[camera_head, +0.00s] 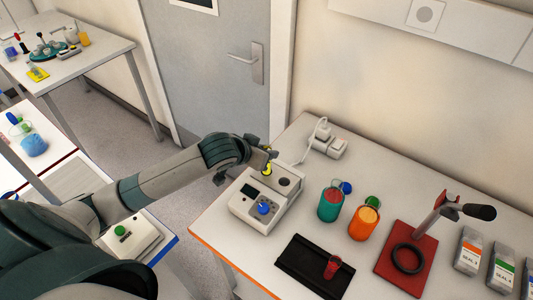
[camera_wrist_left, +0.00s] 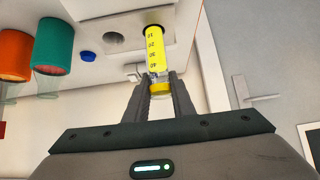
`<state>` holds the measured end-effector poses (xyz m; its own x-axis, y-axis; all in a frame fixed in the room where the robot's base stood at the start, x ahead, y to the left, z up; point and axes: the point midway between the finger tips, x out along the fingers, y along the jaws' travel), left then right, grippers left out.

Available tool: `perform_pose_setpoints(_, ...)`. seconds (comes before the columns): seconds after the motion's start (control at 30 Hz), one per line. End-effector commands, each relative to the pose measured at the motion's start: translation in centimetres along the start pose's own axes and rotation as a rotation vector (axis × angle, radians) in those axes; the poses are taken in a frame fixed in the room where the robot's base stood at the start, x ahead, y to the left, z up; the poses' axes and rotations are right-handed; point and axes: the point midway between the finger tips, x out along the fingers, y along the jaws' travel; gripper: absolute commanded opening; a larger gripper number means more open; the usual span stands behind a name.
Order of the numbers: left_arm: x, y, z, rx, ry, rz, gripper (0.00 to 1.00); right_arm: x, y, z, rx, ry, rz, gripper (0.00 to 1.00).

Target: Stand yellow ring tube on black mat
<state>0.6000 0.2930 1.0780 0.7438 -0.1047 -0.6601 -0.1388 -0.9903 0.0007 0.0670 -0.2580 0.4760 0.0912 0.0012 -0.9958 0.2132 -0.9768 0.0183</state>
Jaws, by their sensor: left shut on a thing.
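The yellow ring tube (camera_wrist_left: 154,50) is yellow with dark graduation marks and a yellow ring near the gripped end. It also shows in the head view (camera_head: 267,169), over the top of a white device (camera_head: 250,211). In the wrist view its far end meets a dark round opening in the device; I cannot tell how deep it sits. My left gripper (camera_wrist_left: 160,84) is shut on the tube near its ring; it also shows in the head view (camera_head: 268,152). The black mat (camera_head: 296,262) lies at the table's front. My right gripper is not in view.
A small red cup (camera_head: 332,267) stands on the mat's right part. Green (camera_head: 329,205) and orange (camera_head: 363,224) jars stand behind it. A red-based stand (camera_head: 391,278) with a black ring is to the right. The mat's left part is clear.

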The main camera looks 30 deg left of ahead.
Motion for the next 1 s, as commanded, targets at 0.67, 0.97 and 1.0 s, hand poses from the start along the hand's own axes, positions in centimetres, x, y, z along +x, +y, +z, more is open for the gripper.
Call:
perform_pose_setpoints(0.67,-1.1,0.0,-1.2,0.000,0.001,0.000,0.00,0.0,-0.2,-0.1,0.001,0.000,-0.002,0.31)
perform_pose_setpoints(0.97,-1.1,0.0,-1.2,0.000,0.001,0.000,0.00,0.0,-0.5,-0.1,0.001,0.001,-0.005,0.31)
perform_pose_setpoints(1.0,-1.1,0.0,-1.2,0.000,0.001,0.000,0.00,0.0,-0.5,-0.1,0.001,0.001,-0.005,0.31)
